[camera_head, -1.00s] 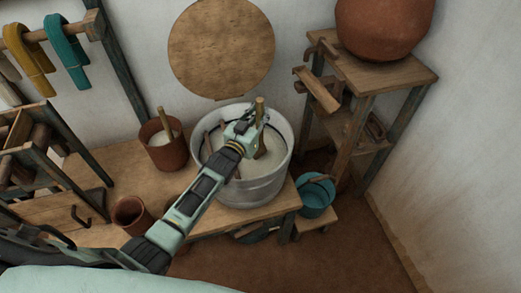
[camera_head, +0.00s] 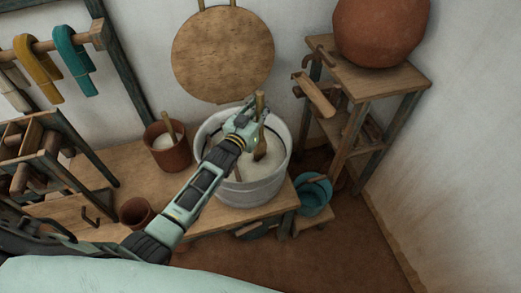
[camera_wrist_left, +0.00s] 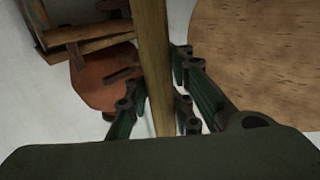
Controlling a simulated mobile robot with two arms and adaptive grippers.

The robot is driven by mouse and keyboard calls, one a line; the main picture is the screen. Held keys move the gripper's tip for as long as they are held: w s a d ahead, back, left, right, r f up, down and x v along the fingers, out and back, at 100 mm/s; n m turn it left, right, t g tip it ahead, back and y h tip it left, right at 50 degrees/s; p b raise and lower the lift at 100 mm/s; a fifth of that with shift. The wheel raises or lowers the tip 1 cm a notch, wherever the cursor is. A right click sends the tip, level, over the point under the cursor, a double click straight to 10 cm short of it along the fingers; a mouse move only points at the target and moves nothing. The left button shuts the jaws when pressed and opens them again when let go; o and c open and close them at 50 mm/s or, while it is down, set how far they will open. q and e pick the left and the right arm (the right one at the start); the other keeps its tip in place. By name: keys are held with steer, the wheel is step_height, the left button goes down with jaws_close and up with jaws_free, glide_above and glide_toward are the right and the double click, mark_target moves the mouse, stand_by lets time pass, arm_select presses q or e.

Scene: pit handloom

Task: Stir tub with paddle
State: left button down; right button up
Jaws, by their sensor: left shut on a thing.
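The metal tub (camera_head: 255,193) stands on the low wooden bench and holds a pale, cloudy liquid. My left gripper (camera_head: 246,122) is above the tub, shut on the wooden paddle (camera_head: 260,149). The paddle stands nearly upright, its top above the gripper and its broader lower end down inside the tub, at the liquid. In the left wrist view the paddle's shaft (camera_wrist_left: 153,55) runs between the dark green fingers of the gripper (camera_wrist_left: 158,88). Part of the tub's left side is hidden behind my left arm. My right gripper is not in view.
On the bench (camera_head: 118,170), a brown pot (camera_head: 168,157) with a stick and a smaller brown cup (camera_head: 136,214) stand left of the tub. A blue bucket (camera_head: 315,199) is at right. A shelf stand (camera_head: 375,80) bears a big clay pot (camera_head: 380,32). A round board (camera_head: 222,55) hangs behind.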

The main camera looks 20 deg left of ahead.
arm_select(q)
step_height(320, 180, up, 15)
steer(key=p, duration=1.2)
steer(key=shift+f, duration=0.1)
stand_by(0.4)
